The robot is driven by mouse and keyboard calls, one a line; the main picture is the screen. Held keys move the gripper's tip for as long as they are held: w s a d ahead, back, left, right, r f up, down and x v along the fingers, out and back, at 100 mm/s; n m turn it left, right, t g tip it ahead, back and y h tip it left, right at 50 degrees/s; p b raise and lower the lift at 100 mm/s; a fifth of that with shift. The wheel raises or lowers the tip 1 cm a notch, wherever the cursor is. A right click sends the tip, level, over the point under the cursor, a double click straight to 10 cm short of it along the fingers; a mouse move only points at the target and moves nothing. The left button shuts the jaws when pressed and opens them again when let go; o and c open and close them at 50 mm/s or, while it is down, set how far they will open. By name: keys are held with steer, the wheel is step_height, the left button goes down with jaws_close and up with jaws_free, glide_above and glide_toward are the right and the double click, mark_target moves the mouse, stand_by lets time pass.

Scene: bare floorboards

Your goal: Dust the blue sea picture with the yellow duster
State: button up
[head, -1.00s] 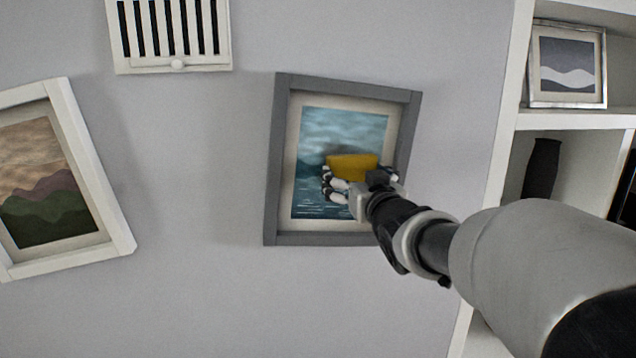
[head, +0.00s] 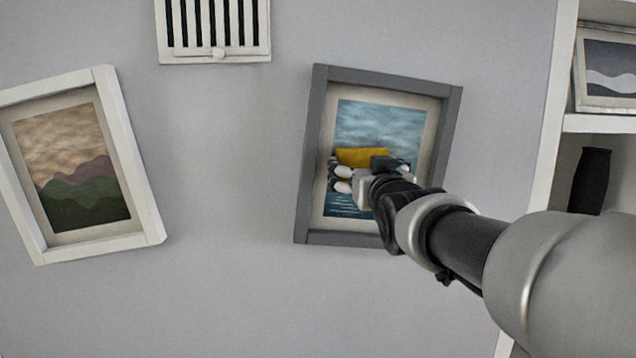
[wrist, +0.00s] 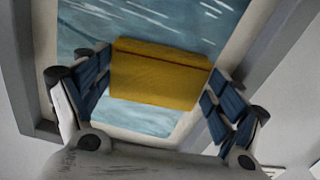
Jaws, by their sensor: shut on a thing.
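The blue sea picture (head: 385,118) hangs on the wall in a grey frame, tilted a little in the head view. It also fills much of the wrist view (wrist: 215,22). My gripper (head: 365,172) is in front of the picture's middle, shut on the yellow duster (head: 362,156). In the wrist view the duster (wrist: 158,78) sits between the two blue-padded fingers of my gripper (wrist: 155,100). The duster is over the picture; I cannot tell whether it touches the surface. My gripper and arm hide the picture's lower right part.
A white-framed mountain picture (head: 75,165) hangs to the left. A white vent (head: 215,35) is above, between the pictures. White shelves (head: 545,150) at the right hold a silver-framed picture (head: 610,68) and a dark vase (head: 590,180). Bare wall lies between the two hanging pictures.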

steer(key=shift+a, duration=0.35)
steer(key=shift+d+r+p, duration=0.1)
steer(key=shift+r+p, duration=0.25)
steer(key=shift+r, duration=0.6)
steer(key=d+f+p, duration=0.1)
steer(key=d+p, duration=0.5)
steer(key=shift+d, duration=0.2)
steer(key=d+p, duration=0.2)
steer(key=d, duration=0.1)
steer(key=shift+f, duration=0.2)
steer(key=shift+s+a, duration=0.1)
steer(key=shift+s, duration=2.95)
